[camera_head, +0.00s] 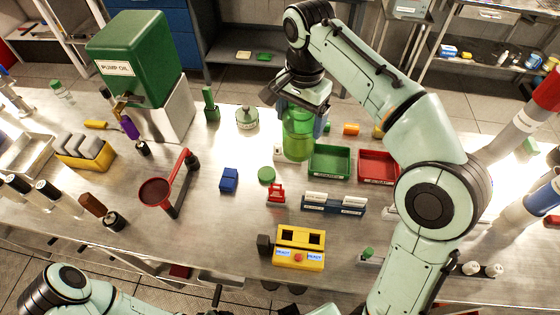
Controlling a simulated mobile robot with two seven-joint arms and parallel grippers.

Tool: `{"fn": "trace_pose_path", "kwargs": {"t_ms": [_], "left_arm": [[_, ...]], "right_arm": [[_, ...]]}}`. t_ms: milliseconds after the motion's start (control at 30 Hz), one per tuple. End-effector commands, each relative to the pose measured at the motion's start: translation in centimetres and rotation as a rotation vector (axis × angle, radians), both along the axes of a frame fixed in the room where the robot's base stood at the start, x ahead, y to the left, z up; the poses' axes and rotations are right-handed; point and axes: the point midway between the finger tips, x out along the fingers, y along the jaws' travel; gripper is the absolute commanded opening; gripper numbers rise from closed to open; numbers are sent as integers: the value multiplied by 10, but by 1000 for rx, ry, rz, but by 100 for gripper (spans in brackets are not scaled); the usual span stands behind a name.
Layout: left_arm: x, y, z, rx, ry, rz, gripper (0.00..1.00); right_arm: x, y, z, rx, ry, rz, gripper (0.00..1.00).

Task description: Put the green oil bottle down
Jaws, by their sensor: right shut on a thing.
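A green tray (330,161) and a red tray (378,166) stand just right of the bottle. A round green lid (266,174), a blue block (229,180) and a yellow box (299,247) lie nearer. A pump oil tank (137,58) stands left.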

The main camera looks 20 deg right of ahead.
Motion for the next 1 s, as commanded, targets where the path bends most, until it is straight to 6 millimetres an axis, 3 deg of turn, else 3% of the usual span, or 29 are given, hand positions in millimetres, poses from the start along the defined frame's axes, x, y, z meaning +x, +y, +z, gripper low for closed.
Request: {"fn": "trace_pose_path", "kwargs": {"t_ms": [100, 433, 1000], "left_arm": [[-10, 0, -16, 1, 11, 0, 82], [-23, 0, -40, 0, 26, 0, 82], [-28, 0, -52, 0, 31, 0, 82]], "right_arm": [[-2, 0, -34, -1, 8, 0, 35], [-2, 0, -117, 0, 7, -1, 35], [-1, 0, -185, -1, 3, 0, 35]]}}
